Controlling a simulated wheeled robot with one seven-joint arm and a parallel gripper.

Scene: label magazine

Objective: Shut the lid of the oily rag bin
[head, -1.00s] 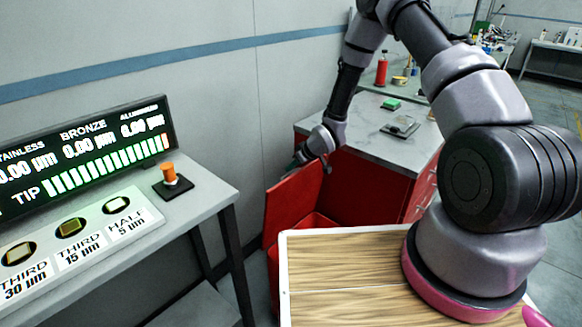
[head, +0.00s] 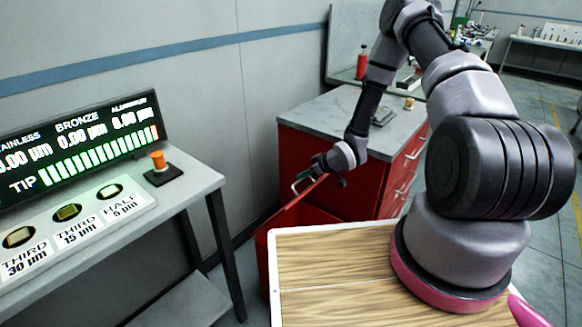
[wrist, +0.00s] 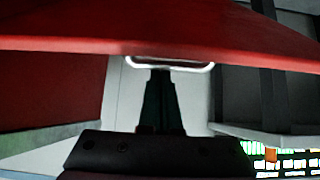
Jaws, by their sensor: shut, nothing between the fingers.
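The oily rag bin (head: 262,262) is a red box on the floor, partly hidden behind my wooden-topped base. Its red lid (head: 296,201) shows nearly edge-on in the head view, tilted and partly open, with the red inside visible to its right. A metal loop handle is on its upper end. My gripper (head: 318,176) is at that upper end. In the wrist view the lid (wrist: 160,35) spans the top, and the pale handle (wrist: 195,67) lies at the tips of my shut, empty fingers (wrist: 160,78). I cannot tell whether they touch it.
A red cabinet (head: 335,165) with a grey top stands right behind the bin. A grey bench (head: 190,185) with a lit display (head: 75,150) and an orange-knobbed part (head: 158,162) is at left. The wall is close behind.

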